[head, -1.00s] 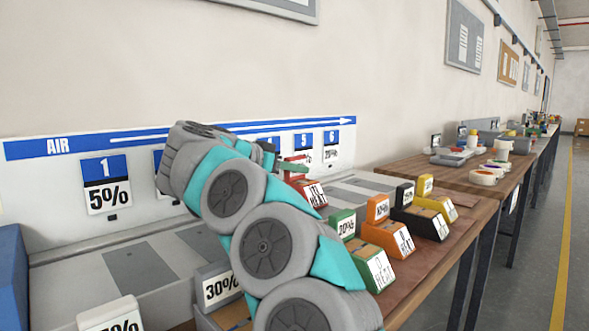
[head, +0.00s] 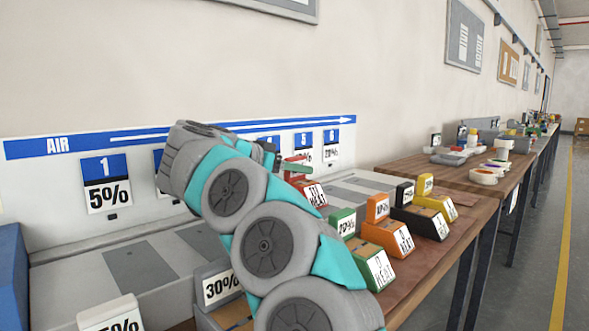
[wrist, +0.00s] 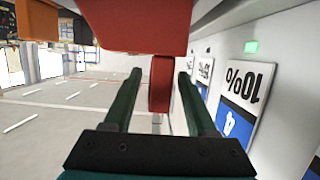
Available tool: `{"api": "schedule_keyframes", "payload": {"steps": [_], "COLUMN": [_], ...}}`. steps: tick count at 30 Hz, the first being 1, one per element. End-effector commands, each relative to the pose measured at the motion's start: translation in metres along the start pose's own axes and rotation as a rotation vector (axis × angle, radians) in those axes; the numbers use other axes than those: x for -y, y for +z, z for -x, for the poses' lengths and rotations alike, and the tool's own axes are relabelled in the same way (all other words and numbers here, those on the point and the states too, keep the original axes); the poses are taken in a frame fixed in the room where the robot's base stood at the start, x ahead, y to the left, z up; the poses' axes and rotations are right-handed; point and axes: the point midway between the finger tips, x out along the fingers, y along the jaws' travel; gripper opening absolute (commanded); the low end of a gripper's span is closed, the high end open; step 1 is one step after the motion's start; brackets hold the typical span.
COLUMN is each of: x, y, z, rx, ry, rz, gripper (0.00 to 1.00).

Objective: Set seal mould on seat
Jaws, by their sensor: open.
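A red block (head: 312,193) with a white HEAT label stands by the grey plate at the middle of the bench, partly hidden by my arm. In the wrist view the red block (wrist: 135,25) fills the top, and its narrow red tab (wrist: 160,85) shows between my fingers. My gripper (wrist: 160,74) is open, its two dark green fingers on either side of the tab; a gap shows on each side. In the head view my gripper (head: 278,160) is mostly hidden behind my arm. Dark grey seat areas (head: 140,263) lie on the plate below the numbered signs.
Labelled green (head: 344,222), orange (head: 388,238) and black-and-yellow (head: 425,220) blocks stand to the right along the bench edge. A grey 30% block (head: 222,287) stands in front. The AIR sign panel (head: 60,146) rises behind. A blue box edge (head: 12,285) is at far left.

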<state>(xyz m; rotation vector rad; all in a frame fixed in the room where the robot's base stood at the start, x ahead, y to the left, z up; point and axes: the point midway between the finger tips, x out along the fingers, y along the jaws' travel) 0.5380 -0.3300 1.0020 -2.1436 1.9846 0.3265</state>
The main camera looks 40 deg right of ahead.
Motion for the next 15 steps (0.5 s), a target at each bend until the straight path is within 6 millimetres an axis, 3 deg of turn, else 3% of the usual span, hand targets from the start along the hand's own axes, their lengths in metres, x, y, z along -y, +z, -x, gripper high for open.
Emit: {"api": "schedule_keyframes", "payload": {"steps": [5,15], "x": [0.001,0.001], "y": [0.0,0.0], "z": [0.025,0.093], "rx": [0.0,-0.001], "ry": [-0.005,-0.003], "rz": [0.0,0.0], "gripper": [0.57,0.57]}}
